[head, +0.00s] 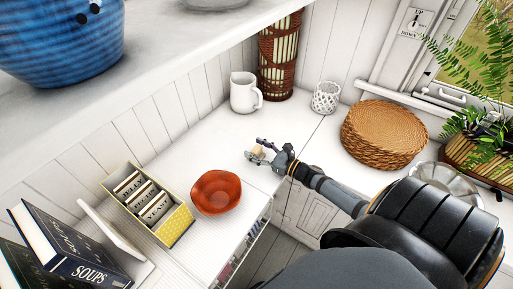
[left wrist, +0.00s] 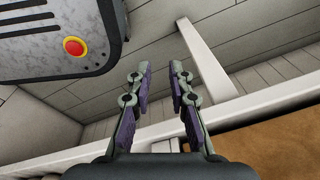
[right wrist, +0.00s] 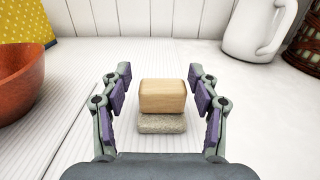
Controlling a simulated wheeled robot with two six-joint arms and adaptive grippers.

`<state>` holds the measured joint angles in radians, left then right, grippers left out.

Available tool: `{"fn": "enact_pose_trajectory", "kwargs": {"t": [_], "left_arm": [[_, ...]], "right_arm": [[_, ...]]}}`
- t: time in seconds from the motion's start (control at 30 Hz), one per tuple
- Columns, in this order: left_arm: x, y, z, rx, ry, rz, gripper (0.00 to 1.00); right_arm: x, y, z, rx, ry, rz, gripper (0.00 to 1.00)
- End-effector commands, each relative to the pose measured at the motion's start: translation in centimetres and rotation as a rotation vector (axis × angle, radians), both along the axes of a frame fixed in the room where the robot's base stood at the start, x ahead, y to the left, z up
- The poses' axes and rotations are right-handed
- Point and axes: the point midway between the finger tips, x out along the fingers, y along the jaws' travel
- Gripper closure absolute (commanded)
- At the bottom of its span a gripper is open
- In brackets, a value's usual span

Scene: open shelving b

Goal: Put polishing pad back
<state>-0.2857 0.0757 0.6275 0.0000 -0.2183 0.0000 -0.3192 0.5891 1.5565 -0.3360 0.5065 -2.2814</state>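The polishing pad (right wrist: 163,98) has a pale wooden block on top and a grey pad below. It rests on the white ribbed surface, and it also shows small in the head view (head: 256,152). My right gripper (right wrist: 160,88) is open, with one finger on each side of the pad and a visible gap on both sides. In the head view my right gripper (head: 261,155) is at the pad, right of the red bowl (head: 216,192). My left gripper (left wrist: 160,78) shows only in the left wrist view, partly open and empty.
A yellow box (head: 176,226) with small packs stands left of the bowl. A white jug (head: 244,93), white cup (head: 325,97) and woven baskets (head: 384,134) stand behind and to the right. Books (head: 64,240) lean at lower left. A shelf (head: 160,70) overhangs upper left.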

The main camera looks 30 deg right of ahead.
Motion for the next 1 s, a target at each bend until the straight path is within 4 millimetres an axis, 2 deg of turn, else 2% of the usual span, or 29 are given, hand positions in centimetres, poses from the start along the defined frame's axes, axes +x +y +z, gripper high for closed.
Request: {"fn": "enact_pose_trajectory", "kwargs": {"t": [0.03, 0.13, 0.37, 0.47, 0.6, 0.8, 1.0], "left_arm": [[-1.2, 0.2, -0.1, 0.003, 0.017, -0.001, 0.8], [-2.7, 0.4, -0.2, 0.004, 0.041, -0.001, 0.8], [-2.4, 0.4, -0.1, 0.004, 0.037, 0.0, 0.8], [-1.8, 0.4, 0.3, 0.005, 0.027, -0.001, 0.8], [-1.0, 0.4, 1.6, 0.005, 0.014, -0.001, 0.8], [-1.0, 0.3, 3.0, 0.005, 0.014, -0.001, 0.8], [-1.5, 0.4, 3.3, 0.004, 0.021, -0.001, 0.8]], "right_arm": [[0.0, 0.0, 0.0, -0.001, -0.001, 0.0, 0.32], [0.1, 0.0, 0.1, 0.0, -0.002, 0.001, 0.32], [-0.4, -0.1, 0.2, -0.001, -0.001, 0.003, 0.32], [-1.7, -0.7, 0.1, -0.002, 0.002, 0.004, 0.32], [-4.9, -1.9, 0.4, -0.001, 0.004, 0.005, 0.32], [-8.9, -3.7, 0.5, 0.0, 0.001, 0.001, 0.32], [-10.9, -4.5, 0.3, 0.0, -0.003, 0.001, 0.32]]}}
